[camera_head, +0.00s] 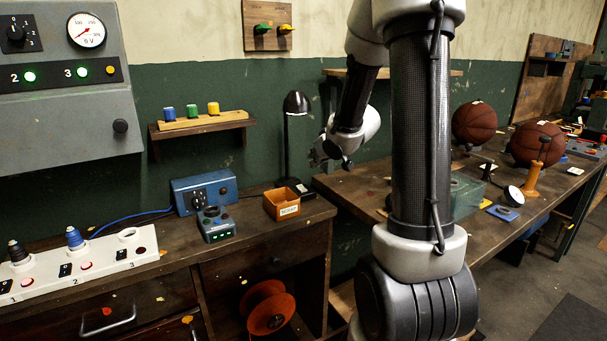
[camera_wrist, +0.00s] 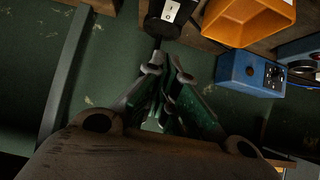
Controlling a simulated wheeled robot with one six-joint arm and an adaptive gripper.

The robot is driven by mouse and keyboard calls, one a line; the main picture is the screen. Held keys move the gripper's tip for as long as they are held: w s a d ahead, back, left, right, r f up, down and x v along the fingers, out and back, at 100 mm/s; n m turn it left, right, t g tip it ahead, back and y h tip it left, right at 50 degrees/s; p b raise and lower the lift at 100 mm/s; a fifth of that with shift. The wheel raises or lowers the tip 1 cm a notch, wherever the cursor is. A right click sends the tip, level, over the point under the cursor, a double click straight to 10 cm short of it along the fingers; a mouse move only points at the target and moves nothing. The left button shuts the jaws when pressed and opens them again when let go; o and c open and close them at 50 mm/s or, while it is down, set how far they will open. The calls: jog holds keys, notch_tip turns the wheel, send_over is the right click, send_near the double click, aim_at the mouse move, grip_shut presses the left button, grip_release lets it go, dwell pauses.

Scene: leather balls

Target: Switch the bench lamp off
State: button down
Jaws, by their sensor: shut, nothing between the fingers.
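The black bench lamp (camera_head: 296,103) stands at the right end of the left bench, in front of the green wall. Its shade is at the top of a thin stem, with a pale, bright strip under it. Its dark base (camera_head: 297,187) sits beside the orange box. In the wrist view the lamp's black base (camera_wrist: 164,22) with a white label shows at the top, just beyond the fingertips. My gripper (camera_head: 325,154) is shut and empty, to the right of the lamp stem. Its fingers also show in the wrist view (camera_wrist: 165,75); whether they touch the base I cannot tell.
An orange box (camera_head: 282,205) and a blue device (camera_head: 204,191) stand left of the lamp base. A grey-blue block (camera_head: 215,226) is in front. A white socket strip (camera_head: 80,265) lies further left. My arm hides part of the right bench with its brown balls (camera_head: 474,123).

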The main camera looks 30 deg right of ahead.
send_over(304, 190)
jog(key=f, duration=0.5)
jog(key=shift+w+a+f, duration=0.1)
jog(key=shift+w+f, duration=0.1)
jog(key=shift+f, duration=0.2)
jog(key=f, duration=0.1)
jog(key=w+f, duration=0.1)
jog(key=f, duration=0.1)
jog(key=shift+f, duration=0.2)
jog(key=shift+w+f, duration=0.1)
jog(key=shift+f, duration=0.35)
jog(key=shift+w+f, duration=0.15)
jog(key=shift+f, duration=0.15)
jog(key=shift+s+f, duration=0.1)
jog(key=shift+s, duration=0.85)
